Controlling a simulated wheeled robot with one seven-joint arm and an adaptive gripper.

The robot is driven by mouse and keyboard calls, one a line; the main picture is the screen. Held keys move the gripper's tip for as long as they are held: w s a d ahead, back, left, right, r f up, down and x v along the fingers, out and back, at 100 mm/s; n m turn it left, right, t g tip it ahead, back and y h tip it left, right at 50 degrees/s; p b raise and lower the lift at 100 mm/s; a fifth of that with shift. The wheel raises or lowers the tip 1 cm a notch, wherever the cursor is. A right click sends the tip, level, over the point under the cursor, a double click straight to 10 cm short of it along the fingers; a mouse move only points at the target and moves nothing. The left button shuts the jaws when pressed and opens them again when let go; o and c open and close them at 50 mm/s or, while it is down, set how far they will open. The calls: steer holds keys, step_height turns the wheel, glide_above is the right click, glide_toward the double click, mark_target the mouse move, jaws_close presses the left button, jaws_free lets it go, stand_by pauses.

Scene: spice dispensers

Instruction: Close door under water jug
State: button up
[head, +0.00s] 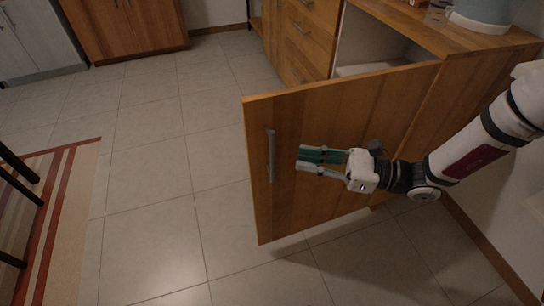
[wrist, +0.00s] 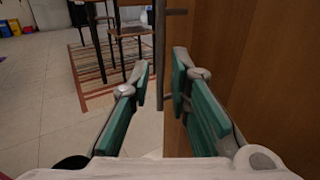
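The wooden cabinet door (head: 340,105) stands wide open in the head view, swung out from the cabinet below the counter. Its upright metal handle (head: 270,155) is near the door's left edge. The water jug (head: 482,12) is partly in view on the counter at the top right. My gripper (head: 303,159) is in front of the door's outer face, to the right of the handle. In the wrist view my gripper (wrist: 160,85) is open with nothing between its fingers. The door (wrist: 245,60) is close to the right finger, and the handle (wrist: 161,50) shows beyond the fingertips. Contact cannot be told.
The open cabinet compartment (head: 372,42) shows behind the door, beside closed drawers (head: 302,40). A striped rug (head: 62,220) with dark furniture legs lies at the left. The tiled floor (head: 160,190) left of the door is clear.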

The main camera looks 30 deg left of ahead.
steer(key=b, duration=0.2)
glide_above(272, 175)
steer(key=shift+w+a, duration=0.15)
steer(key=shift+w, duration=0.1)
jaws_close()
